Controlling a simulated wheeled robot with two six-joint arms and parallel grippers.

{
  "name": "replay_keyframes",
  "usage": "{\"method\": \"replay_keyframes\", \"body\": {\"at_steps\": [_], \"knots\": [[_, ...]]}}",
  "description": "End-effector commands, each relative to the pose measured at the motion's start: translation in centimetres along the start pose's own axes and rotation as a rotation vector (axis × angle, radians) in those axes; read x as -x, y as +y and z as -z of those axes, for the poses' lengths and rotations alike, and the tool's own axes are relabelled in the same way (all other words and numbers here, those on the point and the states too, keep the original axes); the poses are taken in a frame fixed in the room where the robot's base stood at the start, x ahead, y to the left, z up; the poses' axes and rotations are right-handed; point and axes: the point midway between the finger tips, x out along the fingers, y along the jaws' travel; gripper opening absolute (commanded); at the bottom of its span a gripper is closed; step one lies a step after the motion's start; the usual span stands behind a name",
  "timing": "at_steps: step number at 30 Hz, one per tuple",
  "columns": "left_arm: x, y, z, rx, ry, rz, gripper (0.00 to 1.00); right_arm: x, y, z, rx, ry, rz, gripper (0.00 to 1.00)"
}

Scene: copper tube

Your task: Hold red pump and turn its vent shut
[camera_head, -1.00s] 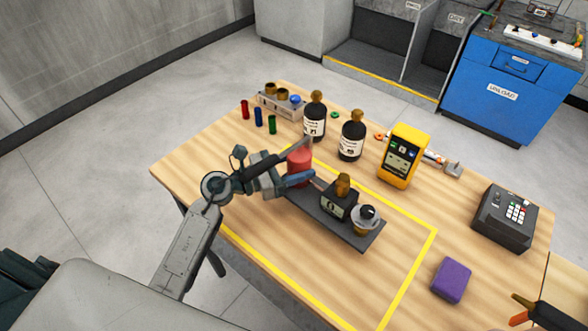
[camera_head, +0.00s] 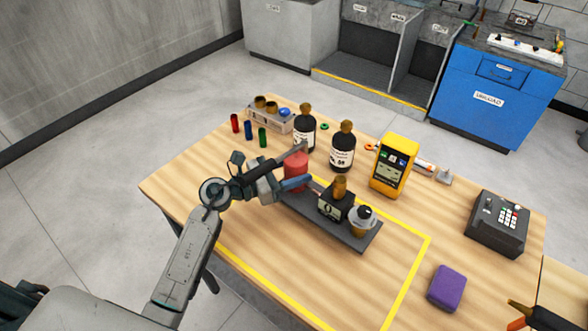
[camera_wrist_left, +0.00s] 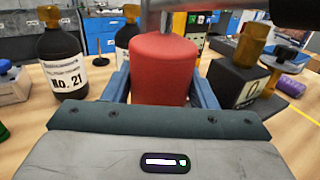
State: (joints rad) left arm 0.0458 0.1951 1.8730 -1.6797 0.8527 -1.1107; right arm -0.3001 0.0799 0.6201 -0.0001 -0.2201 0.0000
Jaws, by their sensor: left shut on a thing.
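The red pump (camera_head: 296,172) stands upright at the left end of a dark tray (camera_head: 318,222) on the wooden table. My left gripper (camera_head: 285,187) is shut around its body from the left, low down. In the left wrist view the pump (camera_wrist_left: 164,68) sits between my two blue fingers, which touch its sides. A grey metal stem (camera_wrist_left: 157,16) rises at the top of the pump; I cannot make out the vent's setting. A black and orange part (camera_head: 537,315) at the lower right may be my right gripper; it is cut off by the frame.
Two dark bottles (camera_head: 304,130) (camera_head: 343,150) stand close behind the pump. A yellow meter (camera_head: 393,167), keypad box (camera_head: 497,224) and purple block (camera_head: 447,288) are farther right. The table front is clear.

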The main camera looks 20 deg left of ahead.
Motion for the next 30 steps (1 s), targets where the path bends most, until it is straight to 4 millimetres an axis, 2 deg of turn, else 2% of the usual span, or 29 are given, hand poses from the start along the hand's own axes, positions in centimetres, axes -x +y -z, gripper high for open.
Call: {"method": "replay_keyframes", "body": {"at_steps": [1,30], "knots": [[-0.1,0.0,-0.4,0.001,-0.010,0.000,0.00,-0.1,-0.1,0.0,0.000,0.000,0.001,0.53],[-0.1,0.0,1.9,0.001,-0.010,0.000,0.00,-2.1,-0.3,-0.2,0.000,0.000,0.001,0.53]]}}
